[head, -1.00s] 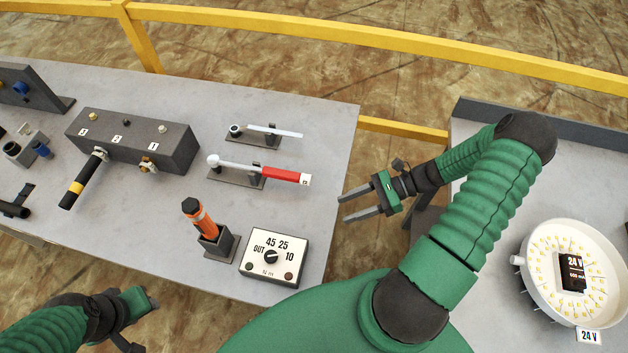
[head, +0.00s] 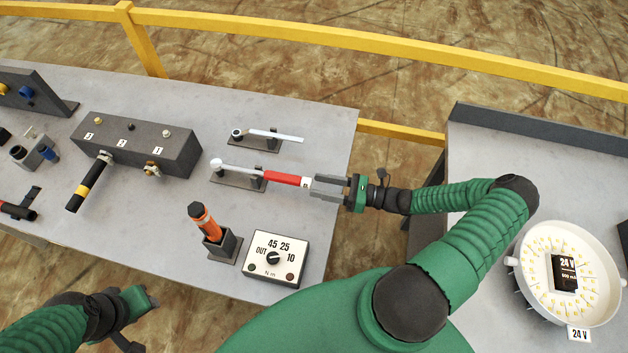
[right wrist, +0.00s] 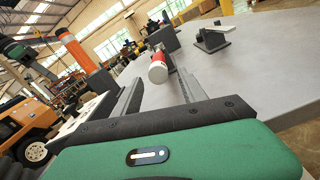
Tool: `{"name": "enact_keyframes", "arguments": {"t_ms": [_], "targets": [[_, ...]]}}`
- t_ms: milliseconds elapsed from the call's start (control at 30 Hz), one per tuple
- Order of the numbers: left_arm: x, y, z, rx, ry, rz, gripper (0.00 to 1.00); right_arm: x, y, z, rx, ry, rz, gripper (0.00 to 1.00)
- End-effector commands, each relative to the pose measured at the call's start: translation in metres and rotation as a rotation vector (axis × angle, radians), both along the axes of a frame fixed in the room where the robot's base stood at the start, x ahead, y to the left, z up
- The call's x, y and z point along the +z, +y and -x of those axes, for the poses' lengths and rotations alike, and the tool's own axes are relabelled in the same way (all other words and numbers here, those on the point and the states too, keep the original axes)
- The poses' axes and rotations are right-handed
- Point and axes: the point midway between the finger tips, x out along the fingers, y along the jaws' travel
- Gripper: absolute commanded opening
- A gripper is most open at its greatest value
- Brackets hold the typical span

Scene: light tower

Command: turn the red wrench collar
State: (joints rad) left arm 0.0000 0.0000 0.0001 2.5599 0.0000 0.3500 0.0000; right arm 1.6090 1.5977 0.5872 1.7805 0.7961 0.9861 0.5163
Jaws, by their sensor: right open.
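The torque wrench with the red collar (head: 284,178) lies on its dark stand on the grey table, its silver head to the left and its white end to the right. My right gripper (head: 313,187) is open at the wrench's right end, its fingers pointing left along the wrench's line. In the right wrist view the red collar (right wrist: 157,58) and its pale round end lie ahead, between and beyond the open fingers (right wrist: 160,92). I cannot tell whether the fingers touch it. My left gripper (head: 142,305) is at the lower left, away from the table; its jaw state is unclear.
A second silver wrench (head: 270,135) lies behind the red one. An orange tool (head: 205,222) stands in a holder in front, beside the torque dial box (head: 275,258). A dark block (head: 135,143) with a black handle is at the left. A round white tray (head: 534,290) is on the right table.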

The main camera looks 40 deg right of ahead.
Motion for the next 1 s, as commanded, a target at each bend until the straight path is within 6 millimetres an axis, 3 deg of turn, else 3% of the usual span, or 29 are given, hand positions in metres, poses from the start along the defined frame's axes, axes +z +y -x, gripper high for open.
{"name": "enact_keyframes", "arguments": {"t_ms": [200, 467, 833, 1000], "targets": [[0.006, 0.0, 0.0, 0.0, 0.0, 0.0, 0.36, 0.0, 0.016, -0.018, 0.0, -0.001, 0.001, 0.49], [0.005, 0.0, 0.0, 0.0, 0.0, 0.0, 0.36, -0.001, 0.016, -0.019, 0.0, -0.001, 0.001, 0.48], [0.005, 0.0, 0.0, 0.0, 0.0, 0.0, 0.36, -0.001, 0.016, -0.019, 0.0, 0.0, 0.001, 0.0], [0.006, 0.0, 0.0, 0.0, 0.0, 0.0, 0.36, 0.0, 0.017, -0.019, 0.002, 0.011, -0.009, 0.0]]}}
